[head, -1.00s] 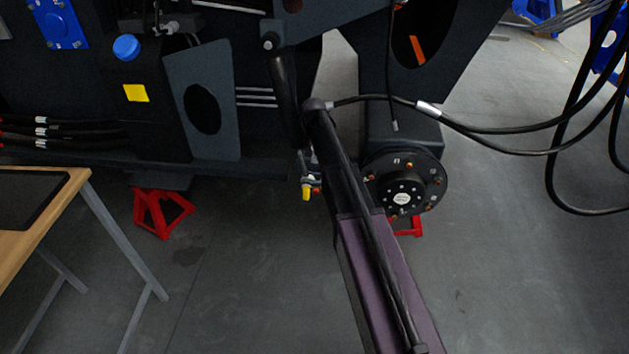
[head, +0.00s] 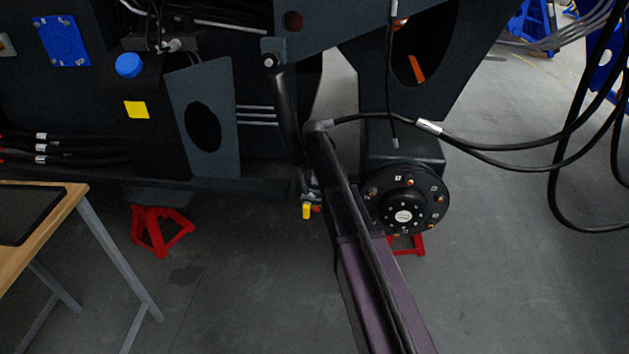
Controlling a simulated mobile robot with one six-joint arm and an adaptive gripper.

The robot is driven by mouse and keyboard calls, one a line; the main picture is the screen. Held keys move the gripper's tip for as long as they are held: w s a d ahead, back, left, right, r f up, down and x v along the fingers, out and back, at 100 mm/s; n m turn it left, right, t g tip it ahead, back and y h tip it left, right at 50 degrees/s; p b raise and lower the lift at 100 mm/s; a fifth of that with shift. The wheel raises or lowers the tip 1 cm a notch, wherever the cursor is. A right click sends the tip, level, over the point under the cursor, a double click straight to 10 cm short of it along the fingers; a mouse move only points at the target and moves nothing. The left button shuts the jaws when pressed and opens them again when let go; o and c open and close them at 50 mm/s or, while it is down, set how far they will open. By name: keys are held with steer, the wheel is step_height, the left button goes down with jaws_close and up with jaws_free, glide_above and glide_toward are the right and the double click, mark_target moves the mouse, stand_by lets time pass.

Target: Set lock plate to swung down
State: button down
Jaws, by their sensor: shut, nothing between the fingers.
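I cannot tell for certain which part is the lock plate. A flat grey plate (head: 222,85) with a dark oval hole stands upright on the chassis, left of centre in the head view. I do not see my gripper in this view.
A wooden-topped table (head: 52,222) stands at the lower left. A red stand (head: 160,230) is under the chassis. A round black hub (head: 407,203) sits right of the beam. Black hoses (head: 500,143) loop across the right. The floor (head: 240,290) between table and beam is clear.

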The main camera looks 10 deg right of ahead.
mark_target(314, 208)
steer(key=shift+d+f+b, duration=0.15)
steer(key=shift+f+b, duration=5.45)
steer(key=shift+f, duration=0.3)
steer(key=shift+f, duration=0.1)
steer(key=shift+a+f+b, duration=0.3)
steer(key=shift+f+b, duration=0.3)
steer(key=shift+b, duration=0.05)
steer(key=shift+r, duration=0.2)
steer(key=shift+r+p, duration=0.7)
steer(key=shift+p, duration=0.15)
steer(key=shift+f, duration=0.1)
